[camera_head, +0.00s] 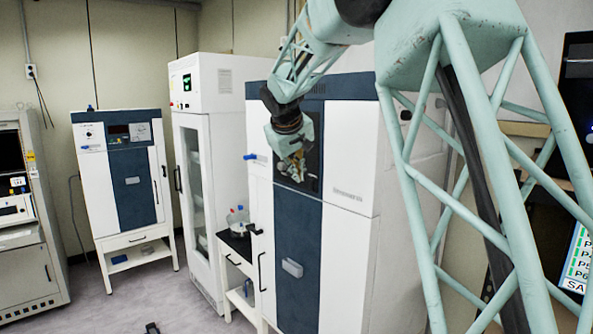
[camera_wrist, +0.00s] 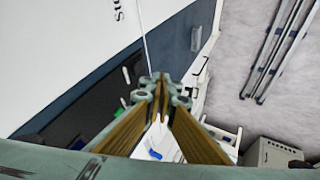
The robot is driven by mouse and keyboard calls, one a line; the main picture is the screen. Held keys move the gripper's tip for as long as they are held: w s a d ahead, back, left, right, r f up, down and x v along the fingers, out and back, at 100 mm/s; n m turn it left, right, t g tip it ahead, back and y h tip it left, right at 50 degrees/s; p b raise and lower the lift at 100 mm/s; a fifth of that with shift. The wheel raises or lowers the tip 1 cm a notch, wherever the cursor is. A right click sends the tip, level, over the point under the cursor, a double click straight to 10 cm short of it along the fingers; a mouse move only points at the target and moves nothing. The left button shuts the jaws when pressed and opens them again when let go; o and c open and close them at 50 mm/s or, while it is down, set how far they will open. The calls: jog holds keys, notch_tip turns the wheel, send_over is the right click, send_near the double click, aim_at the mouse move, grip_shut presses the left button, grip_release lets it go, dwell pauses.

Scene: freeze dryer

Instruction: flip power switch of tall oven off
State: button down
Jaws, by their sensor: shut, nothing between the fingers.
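The tall oven (camera_head: 345,230) stands right of centre in the head view, white with a dark blue middle strip. Its dark control panel (camera_head: 314,180) is high on the front, partly hidden behind my gripper (camera_head: 297,172). My gripper is shut and empty in front of this panel; I cannot tell whether it touches it. In the wrist view the fingertips (camera_wrist: 160,78) are together beside the black panel (camera_wrist: 92,105). A small pale part (camera_wrist: 126,75) shows on the panel near the fingertips; I cannot tell whether it is the power switch or its position.
A white cabinet (camera_head: 216,80) with a glass door stands left of the oven. A smaller oven (camera_head: 115,175) on a white stand is farther left. A black-topped side table (camera_head: 238,246) holds a round vessel. The floor (camera_head: 115,305) at front left is largely clear.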

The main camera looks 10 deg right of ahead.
aim_at(310, 183)
jog(key=w+d+f, duration=0.1)
jog(key=w+d+f+p, duration=0.1)
jog(key=w+d, duration=0.1)
jog(key=w+d+f, duration=0.1)
jog(key=w, duration=0.1)
jog(key=shift+w+d+f, duration=0.15)
jog(key=shift+d+f, duration=0.1)
jog(key=shift+f, duration=0.15)
jog(key=shift+d, duration=0.1)
dwell(0.3)
jog(key=shift+w+d+r, duration=0.2)
jog(key=shift+w+d, duration=0.1)
jog(key=shift+d, duration=0.15)
jog(key=shift+a, duration=0.1)
jog(key=shift+r, duration=0.1)
